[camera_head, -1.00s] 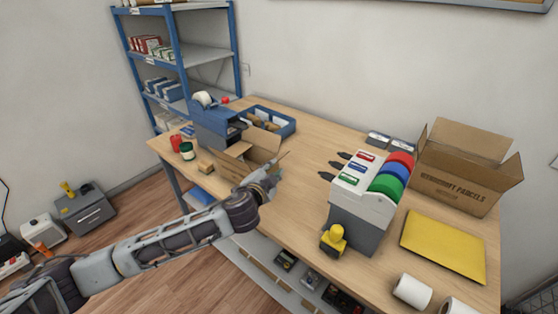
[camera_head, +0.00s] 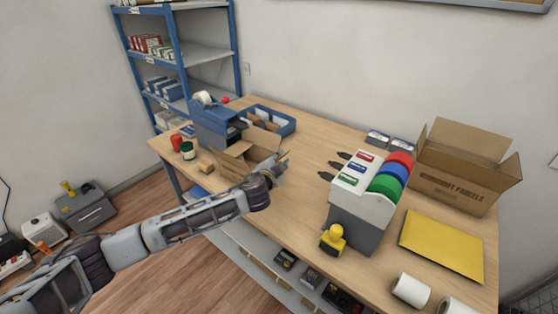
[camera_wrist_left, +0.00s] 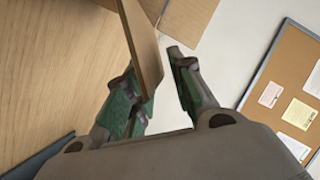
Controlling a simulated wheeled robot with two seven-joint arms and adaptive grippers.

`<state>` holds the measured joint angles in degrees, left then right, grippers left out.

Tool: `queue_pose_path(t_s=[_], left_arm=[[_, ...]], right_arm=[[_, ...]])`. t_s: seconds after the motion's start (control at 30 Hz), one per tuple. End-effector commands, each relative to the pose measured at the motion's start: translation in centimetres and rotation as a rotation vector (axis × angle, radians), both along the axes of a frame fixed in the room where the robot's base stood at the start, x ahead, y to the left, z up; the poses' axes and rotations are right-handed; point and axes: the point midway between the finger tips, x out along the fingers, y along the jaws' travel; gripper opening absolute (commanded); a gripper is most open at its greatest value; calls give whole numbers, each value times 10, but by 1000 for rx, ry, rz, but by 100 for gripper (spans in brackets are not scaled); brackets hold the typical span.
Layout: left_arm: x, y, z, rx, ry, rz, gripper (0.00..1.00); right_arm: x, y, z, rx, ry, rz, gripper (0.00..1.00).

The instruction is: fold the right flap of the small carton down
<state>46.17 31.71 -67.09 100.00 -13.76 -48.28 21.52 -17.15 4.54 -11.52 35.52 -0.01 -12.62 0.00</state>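The small brown carton (camera_head: 236,168) stands open on the left part of the table, with flaps sticking out at its top. My left gripper (camera_head: 277,167) is at the carton's right side in the head view and hides part of it. In the left wrist view the left gripper (camera_wrist_left: 156,72) has its fingers apart. A cardboard flap (camera_wrist_left: 144,45), seen nearly edge-on, reaches down between the fingers, close to the left finger. I cannot tell whether it touches. The right gripper is not in view.
A blue tape dispenser (camera_head: 215,125) stands close behind the small carton, with a blue tray (camera_head: 285,128) behind. A grey-white roll holder (camera_head: 356,210), a yellow envelope (camera_head: 443,246) and a large open carton (camera_head: 450,190) occupy the right. The table middle is clear.

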Motion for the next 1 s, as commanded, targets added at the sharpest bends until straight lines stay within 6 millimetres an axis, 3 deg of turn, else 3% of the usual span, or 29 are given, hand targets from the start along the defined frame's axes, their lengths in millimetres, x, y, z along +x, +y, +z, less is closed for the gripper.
queue_pose_path(t_s=[0.47,0.7,1.0], left_arm=[[6,-1,-2,0,0,0,24],[6,-1,-2,0,0,0,0],[6,-1,-2,0,0,0,0]], right_arm=[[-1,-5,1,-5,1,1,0],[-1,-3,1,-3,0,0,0],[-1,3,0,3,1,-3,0]])
